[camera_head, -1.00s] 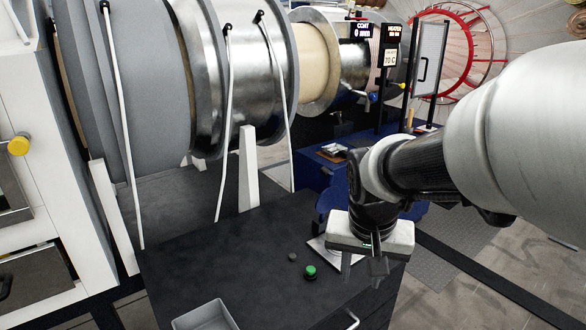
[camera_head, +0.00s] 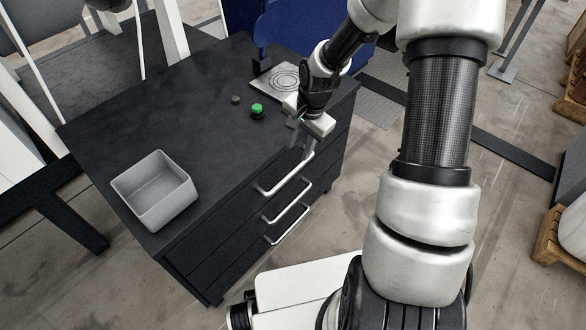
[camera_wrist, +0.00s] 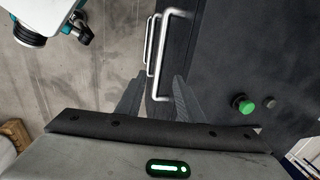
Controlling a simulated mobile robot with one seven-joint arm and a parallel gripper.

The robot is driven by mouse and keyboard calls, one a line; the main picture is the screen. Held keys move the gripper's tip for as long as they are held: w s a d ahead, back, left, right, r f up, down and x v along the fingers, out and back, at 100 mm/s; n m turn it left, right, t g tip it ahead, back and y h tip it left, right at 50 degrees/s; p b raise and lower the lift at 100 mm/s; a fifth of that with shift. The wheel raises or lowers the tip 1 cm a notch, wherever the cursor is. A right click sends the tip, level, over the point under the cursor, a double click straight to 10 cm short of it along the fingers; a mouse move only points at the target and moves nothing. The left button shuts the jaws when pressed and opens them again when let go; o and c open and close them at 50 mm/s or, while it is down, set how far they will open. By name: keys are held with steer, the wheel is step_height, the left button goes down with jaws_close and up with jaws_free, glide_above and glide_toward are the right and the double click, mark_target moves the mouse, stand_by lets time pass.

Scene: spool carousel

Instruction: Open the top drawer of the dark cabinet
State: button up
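The dark cabinet (camera_head: 205,85) stands in the middle of the head view, with several drawers in its front. Three silver bar handles run one above the other. The top drawer's handle (camera_head: 287,175) is the uppermost, and the drawer looks shut. In the wrist view, the top handle (camera_wrist: 187,13) is the one nearest the cabinet top. My gripper (camera_head: 307,148) is at the front edge, by the right end of the top handle. Its fingers (camera_wrist: 158,85) are apart, with the handle's near end showing between them. I cannot tell whether they touch it.
A grey bin (camera_head: 155,190) stands on the cabinet's front left. A green button (camera_head: 257,110), a small dark knob (camera_head: 236,99) and a plate with rings (camera_head: 281,80) are on top. Wooden pallets (camera_head: 560,235) are at the right. The floor before the drawers is partly clear.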

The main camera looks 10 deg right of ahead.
mark_target(293, 171)
steer(key=f+b, duration=0.1)
steer(key=f, duration=0.3)
steer(key=w+a+f+b, duration=0.1)
steer(key=f, duration=0.7)
steer(key=shift+w+a+b, duration=0.2)
steer(key=shift+w+b, duration=0.2)
jaws_close()
